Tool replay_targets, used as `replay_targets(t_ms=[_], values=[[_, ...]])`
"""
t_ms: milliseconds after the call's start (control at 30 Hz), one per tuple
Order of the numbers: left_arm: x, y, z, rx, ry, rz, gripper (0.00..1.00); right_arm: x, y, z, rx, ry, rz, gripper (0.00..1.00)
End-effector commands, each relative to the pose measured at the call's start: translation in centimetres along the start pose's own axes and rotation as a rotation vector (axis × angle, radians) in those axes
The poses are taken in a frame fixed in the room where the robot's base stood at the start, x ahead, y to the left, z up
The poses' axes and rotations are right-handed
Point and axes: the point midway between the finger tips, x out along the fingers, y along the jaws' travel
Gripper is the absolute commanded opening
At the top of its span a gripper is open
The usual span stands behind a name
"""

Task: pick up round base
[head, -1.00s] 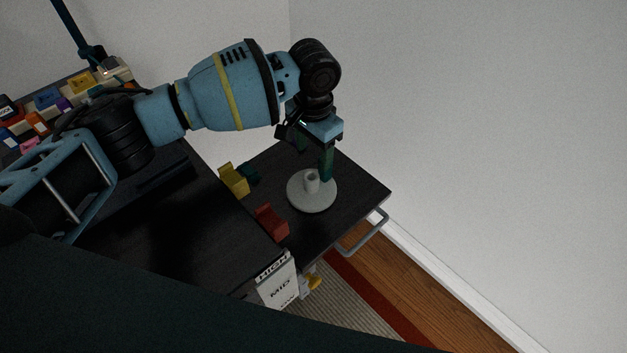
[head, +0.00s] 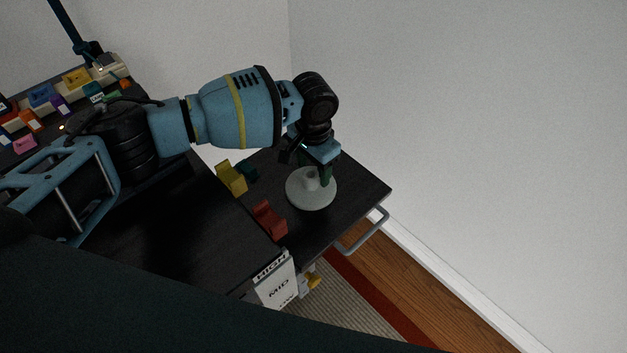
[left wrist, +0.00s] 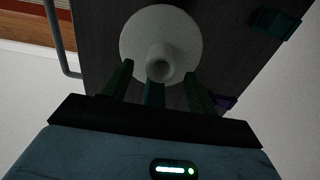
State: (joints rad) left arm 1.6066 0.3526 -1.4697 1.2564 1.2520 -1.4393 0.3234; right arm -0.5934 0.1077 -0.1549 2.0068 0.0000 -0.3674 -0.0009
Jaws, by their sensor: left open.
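The round base (head: 311,194) is a pale grey disc with a short hollow post in its middle. It lies flat on the dark lower surface beside the desk. It also shows in the left wrist view (left wrist: 185,28), with its post close to my fingers. My left gripper (head: 318,176) is open, with its dark green fingers pointing down at the post. In the left wrist view the fingers (left wrist: 160,85) are spread, one on each side near the post. I cannot tell whether they touch it. My right gripper is not in view.
A yellow block (head: 232,178), a dark green block (head: 247,170) and a red block (head: 269,219) lie left of the base. A grey handle (head: 364,232) sticks out at the front right. The white wall (head: 480,130) is close behind.

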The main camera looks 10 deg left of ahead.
Motion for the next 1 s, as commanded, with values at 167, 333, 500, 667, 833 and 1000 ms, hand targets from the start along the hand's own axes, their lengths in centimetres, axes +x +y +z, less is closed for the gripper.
replay_targets(t_ms=[167,333,500,667,833,1000], values=[[-0.03,0.02,0.0,0.0,0.0,0.0,0.42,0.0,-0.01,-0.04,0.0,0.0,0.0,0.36],[-0.03,0.01,0.0,0.0,0.0,0.0,0.2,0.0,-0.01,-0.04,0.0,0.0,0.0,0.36],[-0.04,0.01,0.0,0.0,0.0,0.0,0.0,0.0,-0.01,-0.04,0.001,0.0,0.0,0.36],[-0.11,0.0,-0.04,0.0,0.001,0.0,0.0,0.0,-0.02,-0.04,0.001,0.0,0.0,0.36],[-0.17,0.0,-0.04,0.0,0.001,0.0,0.0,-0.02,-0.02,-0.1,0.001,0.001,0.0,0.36],[-0.86,0.02,-0.05,0.0,0.002,-0.001,0.0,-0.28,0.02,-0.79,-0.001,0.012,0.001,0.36]])
